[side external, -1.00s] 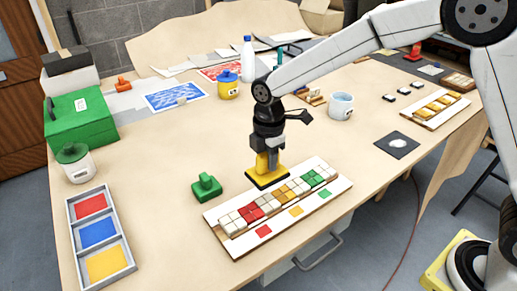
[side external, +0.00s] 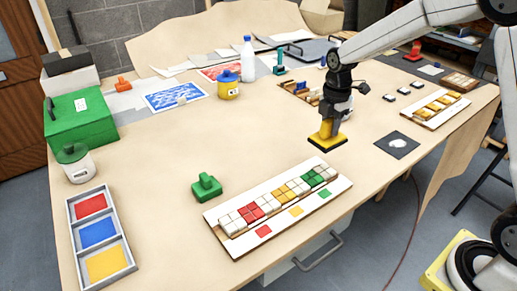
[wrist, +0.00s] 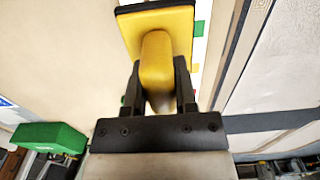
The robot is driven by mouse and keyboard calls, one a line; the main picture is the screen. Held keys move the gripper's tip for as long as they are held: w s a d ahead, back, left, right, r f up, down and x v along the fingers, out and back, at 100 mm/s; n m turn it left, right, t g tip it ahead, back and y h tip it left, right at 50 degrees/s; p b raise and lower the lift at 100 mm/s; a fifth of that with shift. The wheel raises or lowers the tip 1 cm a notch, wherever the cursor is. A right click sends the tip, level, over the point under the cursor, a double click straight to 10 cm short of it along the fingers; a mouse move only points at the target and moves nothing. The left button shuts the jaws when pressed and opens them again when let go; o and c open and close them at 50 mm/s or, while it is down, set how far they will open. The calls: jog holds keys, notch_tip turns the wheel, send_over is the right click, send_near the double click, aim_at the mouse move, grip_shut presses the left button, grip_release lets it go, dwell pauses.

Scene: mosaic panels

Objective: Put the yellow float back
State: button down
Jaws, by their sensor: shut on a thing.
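The float's dark-edged base faces down. In the wrist view, the two fingers (wrist: 158,85) grip the sides of the yellow handle (wrist: 157,55). A green float (side external: 206,187) stands on the table left of the panel. Another red one (side external: 414,51) stands at the back right.
A tray (side external: 133,266) with red, blue and yellow compartments lies front left. A wooden rack (side external: 290,88) stands behind my gripper. A yellow pot (side external: 228,90) and white bottle (side external: 248,58) stand further back.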

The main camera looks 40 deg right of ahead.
jog(key=shift+w, duration=0.1)
jog(key=shift+w+d+f, duration=0.25)
jog(key=shift+w+f, duration=1.3)
jog(key=shift+w, duration=0.65)
jog(key=shift+w+d+f, duration=0.2)
jog(key=shift+w+f, duration=1.35)
jog(key=shift+w, duration=0.65)
jog(key=shift+w+d+f, duration=0.25)
jog(key=shift+w+f, duration=1.3)
jog(key=shift+w, duration=0.65)
jog(key=shift+w+f, duration=0.15)
jog(key=shift+f, duration=0.1)
jog(key=shift+w+f, duration=0.1)
jog(key=shift+f, duration=1.5)
jog(key=shift+f, duration=0.1)
